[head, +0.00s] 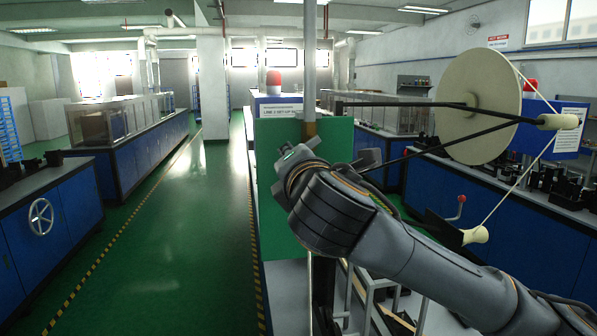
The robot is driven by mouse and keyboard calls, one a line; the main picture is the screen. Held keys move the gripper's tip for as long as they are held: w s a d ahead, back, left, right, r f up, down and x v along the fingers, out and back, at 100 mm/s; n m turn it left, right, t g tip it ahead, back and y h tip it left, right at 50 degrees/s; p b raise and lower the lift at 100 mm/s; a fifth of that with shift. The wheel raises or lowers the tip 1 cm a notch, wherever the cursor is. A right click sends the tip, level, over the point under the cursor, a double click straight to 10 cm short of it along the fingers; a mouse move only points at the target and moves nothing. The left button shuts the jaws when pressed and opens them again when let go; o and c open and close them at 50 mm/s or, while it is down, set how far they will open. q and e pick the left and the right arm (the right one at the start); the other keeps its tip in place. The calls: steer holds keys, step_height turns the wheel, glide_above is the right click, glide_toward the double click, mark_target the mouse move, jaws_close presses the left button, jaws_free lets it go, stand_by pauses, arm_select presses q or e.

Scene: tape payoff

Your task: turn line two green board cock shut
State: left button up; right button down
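The green board (271,225) stands upright at the centre, under a white sign (280,108) that seems to read line 2. A grey vertical pipe (309,60) runs down in front of the board, with a brass-coloured fitting (309,129) on it that may be the cock. Its handle cannot be made out. My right arm comes in from the right and its wrist end covers the middle of the board. My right gripper (292,158) is at the board just below and left of the fitting; its fingers are hidden or too small to read. My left gripper is out of view.
A large cream reel (480,105) on dark arms, with rollers and a strand, stands to the right. A red-knobbed lever (461,199) is below it. A red beacon (273,80) tops the sign. The green floor aisle (170,260) on the left is clear.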

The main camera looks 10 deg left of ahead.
steer(key=m, duration=0.1)
steer(key=r+m+b, duration=0.1)
steer(key=m, duration=0.1)
steer(key=shift+s+a+r+m, duration=0.1)
steer(key=shift+a+m, duration=0.2)
steer(key=shift+a, duration=0.05)
steer(key=shift+r+m+b, duration=0.2)
steer(key=shift+r+m, duration=0.15)
steer(key=shift+m, duration=0.55)
steer(key=shift+r+m+b, duration=0.2)
steer(key=shift+r+m, duration=0.15)
steer(key=shift+m, duration=0.55)
steer(key=shift+r, duration=0.1)
steer(key=c, duration=1.3)
jaws_free()
steer(key=shift+s, duration=0.1)
steer(key=v, duration=1.1)
steer(key=shift+s+d, duration=0.15)
steer(key=shift+s, duration=0.2)
